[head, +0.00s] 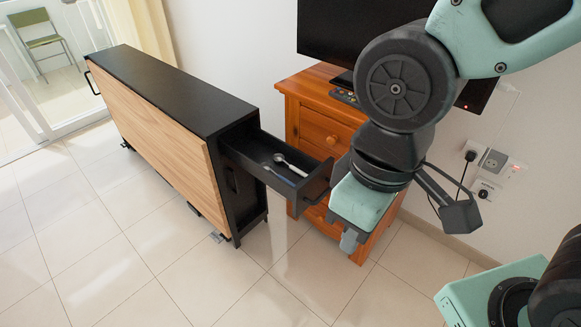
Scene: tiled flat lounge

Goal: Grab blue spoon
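An open dark drawer (318,183) sticks out from the end of the black and wood cabinet. Inside it lies a dark bluish, slim utensil (280,176), which may be the blue spoon; its shape is too small to tell. A pale, silvery spoon (291,165) lies beside it, farther back in the drawer. My gripper (349,241) points down, to the right of the drawer front and lower in the picture. Only a short grey fingertip part shows, so I cannot tell whether it is open. No held object is visible.
The cabinet (185,90) stands left of the drawer. An orange wooden chest (318,130) stands right behind the drawer, with a television (355,40) and a remote (345,97) on top. Tiled floor (290,285) in front is clear.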

